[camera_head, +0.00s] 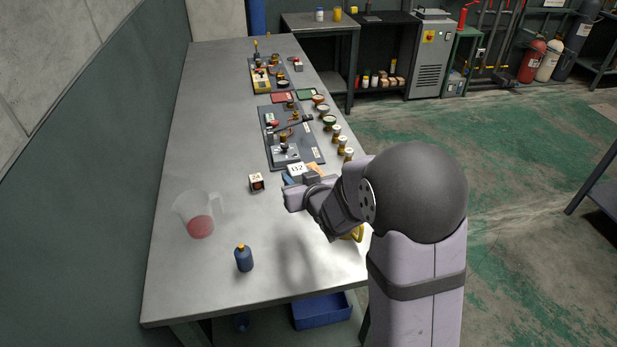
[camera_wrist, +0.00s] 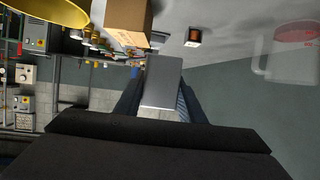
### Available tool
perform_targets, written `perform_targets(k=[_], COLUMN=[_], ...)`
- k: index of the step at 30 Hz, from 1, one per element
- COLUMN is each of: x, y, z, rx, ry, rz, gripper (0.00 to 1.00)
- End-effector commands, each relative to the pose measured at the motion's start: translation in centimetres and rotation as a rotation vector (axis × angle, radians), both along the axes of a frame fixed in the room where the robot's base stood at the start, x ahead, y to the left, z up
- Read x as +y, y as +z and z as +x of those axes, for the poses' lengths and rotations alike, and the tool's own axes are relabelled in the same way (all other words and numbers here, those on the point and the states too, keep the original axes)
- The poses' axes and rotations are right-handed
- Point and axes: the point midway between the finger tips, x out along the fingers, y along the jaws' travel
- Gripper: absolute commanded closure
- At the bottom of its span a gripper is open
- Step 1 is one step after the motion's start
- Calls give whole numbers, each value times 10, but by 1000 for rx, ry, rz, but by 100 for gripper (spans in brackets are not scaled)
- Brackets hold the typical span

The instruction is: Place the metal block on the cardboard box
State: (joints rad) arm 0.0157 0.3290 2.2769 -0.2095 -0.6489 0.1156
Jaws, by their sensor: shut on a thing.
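My gripper (camera_head: 297,194) is over the right side of the metal table. In the wrist view its dark fingers are shut on a grey metal block (camera_wrist: 163,80), holding it in the air. In the head view I cannot make out the block clearly. A brown cardboard box (camera_wrist: 128,16) shows at the top of the wrist view, beside and beyond the block, apart from it in the picture. In the head view only a small tan part (camera_head: 315,169) shows behind my gripper, probably the box; my arm hides the rest.
A clear pitcher with red liquid (camera_head: 200,220) and a blue bottle (camera_head: 244,259) stand nearer. A dark board with parts (camera_head: 310,150) and several jars lie beyond. A yellow object (camera_wrist: 45,14) is close by.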

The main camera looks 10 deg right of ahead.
Motion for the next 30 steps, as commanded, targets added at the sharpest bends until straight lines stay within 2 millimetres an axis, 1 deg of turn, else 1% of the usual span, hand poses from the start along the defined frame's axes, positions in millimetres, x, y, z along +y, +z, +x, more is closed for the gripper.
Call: perform_targets(k=[1,3,8,12,14,18,22,30], x=[-11,-25,-47,-51,-54,-56,-57,-58], y=[18,37,68,85,87,75,68,64], z=[12,26,53,69,75,72,69,68], rx=[-22,-23,-17,-14,-12,-7,-10,-12], ry=[-18,-38,-68,-76,-87,-101,-110,-121], rz=[-1,-1,-1,-2,1,1,1,0], gripper=[100,100,100,100,100,100,100,100])
